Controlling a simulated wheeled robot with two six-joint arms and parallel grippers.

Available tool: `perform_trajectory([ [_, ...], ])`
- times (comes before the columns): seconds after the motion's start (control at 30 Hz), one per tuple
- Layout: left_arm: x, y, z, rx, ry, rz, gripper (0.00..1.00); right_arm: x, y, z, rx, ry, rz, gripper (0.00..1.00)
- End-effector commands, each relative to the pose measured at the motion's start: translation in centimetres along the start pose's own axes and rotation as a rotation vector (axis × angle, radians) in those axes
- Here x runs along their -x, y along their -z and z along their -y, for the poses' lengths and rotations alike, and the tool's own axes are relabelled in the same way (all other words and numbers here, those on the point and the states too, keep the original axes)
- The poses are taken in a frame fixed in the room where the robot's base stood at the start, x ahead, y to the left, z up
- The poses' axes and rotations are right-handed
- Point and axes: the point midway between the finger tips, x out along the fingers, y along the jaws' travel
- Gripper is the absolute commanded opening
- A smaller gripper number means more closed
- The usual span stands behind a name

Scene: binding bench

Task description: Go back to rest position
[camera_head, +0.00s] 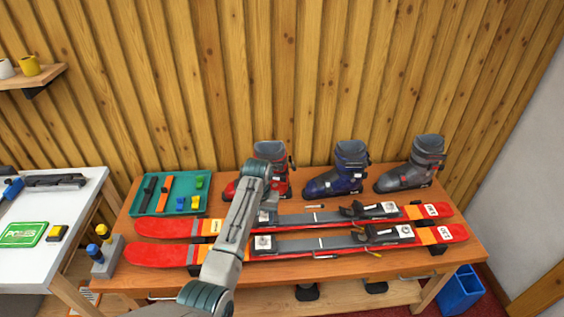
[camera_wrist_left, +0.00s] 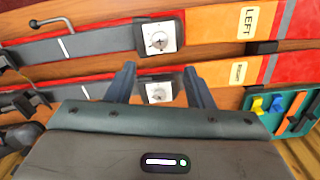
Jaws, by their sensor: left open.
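My left arm comes in from the bottom of the head view and bends down at its wrist; my left gripper (camera_head: 268,210) hangs over the far ski, partly hidden by the arm. In the left wrist view its two dark fingers (camera_wrist_left: 162,88) are apart with nothing gripped, one on each side of a white dial plate (camera_wrist_left: 157,93) on the ski labelled RIGHT (camera_wrist_left: 238,73). I cannot tell whether they touch it. The ski labelled LEFT (camera_wrist_left: 249,22) lies parallel, nearer the bench front. My right gripper is not in view.
Red (camera_head: 271,155), blue (camera_head: 346,170) and grey (camera_head: 423,163) boots stand along the wall. A green tray (camera_head: 175,212) of small tools and a grey tool block (camera_head: 107,262) are at the bench's left. A white table (camera_head: 60,200) stands further left, a blue bin (camera_head: 460,290) at lower right.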

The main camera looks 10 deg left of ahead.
Motion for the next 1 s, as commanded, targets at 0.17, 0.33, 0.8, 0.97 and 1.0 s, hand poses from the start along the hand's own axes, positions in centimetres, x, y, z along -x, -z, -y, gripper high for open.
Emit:
perform_trajectory([
  [0.17, -0.6, -0.7, 0.4, 0.002, 0.001, -0.005, 0.47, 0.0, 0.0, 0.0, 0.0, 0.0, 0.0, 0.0],
  [0.33, -3.2, -4.9, 2.6, 0.009, 0.008, -0.038, 0.47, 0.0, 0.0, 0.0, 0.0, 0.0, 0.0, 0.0],
  [0.8, -4.5, -24.7, 9.2, -0.037, 0.06, -0.198, 0.47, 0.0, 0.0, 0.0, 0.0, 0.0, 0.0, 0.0],
  [0.97, -2.4, -30.1, 10.1, -0.072, 0.071, -0.243, 0.47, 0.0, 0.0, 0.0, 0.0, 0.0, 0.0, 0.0],
  [1.0, -2.0, -31.1, 10.2, -0.079, 0.072, -0.251, 0.47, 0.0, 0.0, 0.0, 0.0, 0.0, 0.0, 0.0],
])
